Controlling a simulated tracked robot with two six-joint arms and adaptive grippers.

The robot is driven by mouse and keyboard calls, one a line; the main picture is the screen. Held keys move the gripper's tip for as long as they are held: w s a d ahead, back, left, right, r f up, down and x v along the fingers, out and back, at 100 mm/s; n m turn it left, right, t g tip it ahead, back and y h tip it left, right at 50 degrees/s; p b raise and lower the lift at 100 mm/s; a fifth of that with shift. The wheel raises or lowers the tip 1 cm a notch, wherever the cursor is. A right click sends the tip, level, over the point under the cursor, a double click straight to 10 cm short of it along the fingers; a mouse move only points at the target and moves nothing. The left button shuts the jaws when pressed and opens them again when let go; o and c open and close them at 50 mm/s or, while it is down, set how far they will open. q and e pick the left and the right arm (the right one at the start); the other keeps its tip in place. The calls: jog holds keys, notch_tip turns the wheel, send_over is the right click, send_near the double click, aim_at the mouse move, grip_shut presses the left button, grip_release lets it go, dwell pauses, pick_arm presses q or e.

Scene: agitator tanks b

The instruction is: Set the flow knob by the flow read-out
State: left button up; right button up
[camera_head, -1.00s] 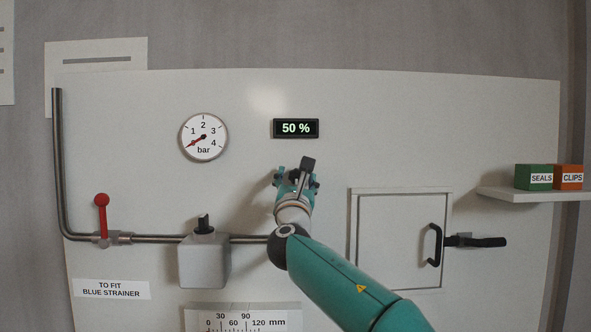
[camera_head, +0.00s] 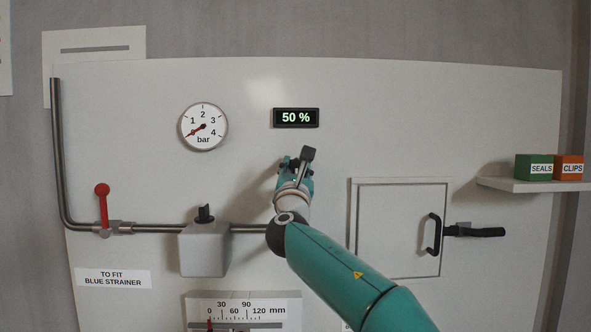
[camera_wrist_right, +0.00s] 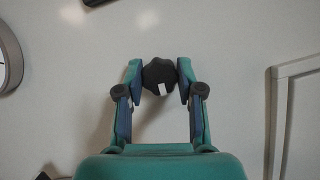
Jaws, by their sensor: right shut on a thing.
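The flow read-out (camera_head: 296,118) on the wall panel shows 50 % in the head view. My right gripper (camera_head: 296,163) is just below it, against the panel. In the right wrist view, a dark round knob (camera_wrist_right: 159,74) with a white mark sits between my right gripper's (camera_wrist_right: 160,84) two fingertips, which are shut on it from both sides. The mark is on the side of the knob toward my gripper. In the head view the knob is hidden behind my gripper. My left gripper is not in view.
A round bar gauge (camera_head: 203,127) is left of the read-out. A grey box with a black knob (camera_head: 205,250) and a pipe with a red lever (camera_head: 102,205) are lower left. A hatch door (camera_head: 400,230) with a black handle and a shelf (camera_head: 535,185) with boxes are at right.

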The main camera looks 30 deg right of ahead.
jog(key=shift+m, duration=0.3)
jog(key=m+g+h, duration=0.1)
jog(key=m, duration=0.2)
jog(key=shift+a+m+g+p, duration=0.1)
jog(key=shift+m+g+p, duration=0.2)
jog(key=shift+g+p, duration=0.1)
jog(key=m+g, duration=0.1)
jog(key=m, duration=0.1)
jog(key=m+g+h+p, duration=0.1)
jog(key=m, duration=0.1)
jog(key=shift+w+r+m+p, duration=0.1)
jog(key=shift+r+m+p, duration=0.05)
jog(key=shift+m+p, duration=0.2)
jog(key=m+g+p, duration=0.2)
jog(key=m, duration=0.3)
jog(key=shift+p, duration=0.3)
jog(key=m+g+p, duration=0.1)
jog(key=m, duration=0.1)
jog(key=shift+m, duration=0.35)
jog(key=shift+f+y+p, duration=0.2)
jog(key=shift+y+p, duration=0.1)
jog(key=shift+p, duration=0.05)
jog(key=shift+f+m, duration=0.15)
jog(key=shift+m, duration=0.15)
jog(key=o, duration=1.2)
jog(key=shift+c, duration=0.2)
